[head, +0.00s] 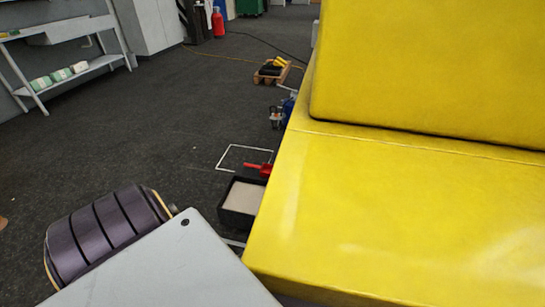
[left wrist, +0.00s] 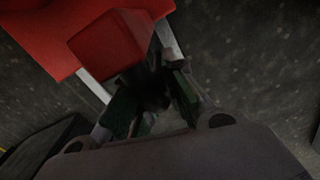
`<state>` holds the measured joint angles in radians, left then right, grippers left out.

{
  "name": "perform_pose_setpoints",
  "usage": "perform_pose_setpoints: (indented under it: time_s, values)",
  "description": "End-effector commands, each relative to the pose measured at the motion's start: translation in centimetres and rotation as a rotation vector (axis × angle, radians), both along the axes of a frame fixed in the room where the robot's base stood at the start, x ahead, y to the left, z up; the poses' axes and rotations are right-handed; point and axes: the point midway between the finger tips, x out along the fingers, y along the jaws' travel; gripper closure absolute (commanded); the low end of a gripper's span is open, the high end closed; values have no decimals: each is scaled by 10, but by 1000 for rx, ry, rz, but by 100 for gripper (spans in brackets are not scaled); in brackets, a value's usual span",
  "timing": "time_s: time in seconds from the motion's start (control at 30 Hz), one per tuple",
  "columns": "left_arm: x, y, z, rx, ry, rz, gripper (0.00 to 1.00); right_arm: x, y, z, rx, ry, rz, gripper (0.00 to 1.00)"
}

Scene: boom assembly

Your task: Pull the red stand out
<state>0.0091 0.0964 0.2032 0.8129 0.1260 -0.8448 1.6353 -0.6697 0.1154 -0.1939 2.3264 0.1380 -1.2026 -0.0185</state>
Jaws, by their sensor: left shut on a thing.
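The red stand (left wrist: 112,42) fills the upper left of the left wrist view, with a block-like part reaching toward my gripper. My left gripper (left wrist: 155,88) has dark green fingers on either side of a dark, shadowed part at the block's near end. It is shut there; the exact contact is too dark to see. In the head view a small red piece (head: 262,169) shows beside the yellow body's edge, which hides whatever lies to its right. Neither gripper can be made out in the head view.
A large yellow body (head: 350,215) fills the right side. A black box with a pale inside (head: 228,218) stands against it. A white floor outline (head: 232,147) lies behind the box. A wooden tray (head: 262,79) sits farther back. The dark floor at left centre is clear.

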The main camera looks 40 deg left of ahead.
Motion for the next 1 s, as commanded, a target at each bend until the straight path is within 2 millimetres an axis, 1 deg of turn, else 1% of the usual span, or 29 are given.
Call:
perform_pose_setpoints:
  time_s: [0.03, 0.17, 0.2, 0.43, 0.57, 0.8, 0.9, 1.0]
  values:
    - [-9, 13, 1, 5, 6, 2, 100, 0, -1, 7, -7, 4, 1, 60]
    - [-25, 38, 1, 6, 7, 3, 100, -1, -5, 18, -25, 19, 6, 60]
    - [-31, 47, 1, 7, 8, 4, 100, -2, -6, 21, -30, 24, 7, 60]
    - [-65, 103, 0, 8, 8, 4, 100, -3, -9, 29, -45, 38, 9, 60]
    - [-84, 134, -1, 7, 8, 3, 100, -3, -8, 26, -42, 36, 9, 60]
    - [-115, 185, -1, 5, 7, 2, 100, -1, -4, 11, -21, 17, 5, 60]
    - [-125, 202, -1, 5, 6, 2, 100, 1, -2, 6, -9, 2, 2, 60]
    - [-132, 213, -1, 2, 5, 2, 100, 2, 0, 0, 3, -7, -1, 60]
